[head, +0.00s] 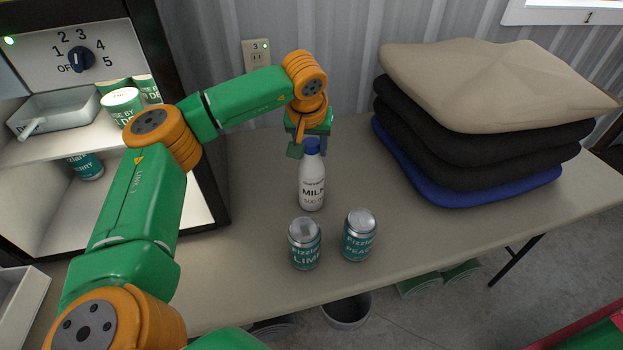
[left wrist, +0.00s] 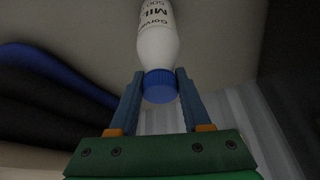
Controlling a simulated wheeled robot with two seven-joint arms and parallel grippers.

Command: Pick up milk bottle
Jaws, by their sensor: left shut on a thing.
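The white milk bottle (head: 312,187) with a blue cap stands upright on the grey table (head: 255,265), behind two cans. My left gripper (head: 311,147) comes down from above and behind, at the bottle's cap. In the left wrist view the milk bottle (left wrist: 157,40) lies between the fingers, and the left gripper (left wrist: 160,88) is shut on its blue cap. In the head view the fingers are partly hidden by the cap. I cannot tell whether the bottle's base touches the table. My right gripper is not in view.
A lime can (head: 304,245) and a peach can (head: 359,236) stand just in front of the bottle. Folded cloths or cushions (head: 480,120) are stacked at the right. An open cabinet (head: 110,205) with cans and a pan stands at the left. The table is clear right of the cans.

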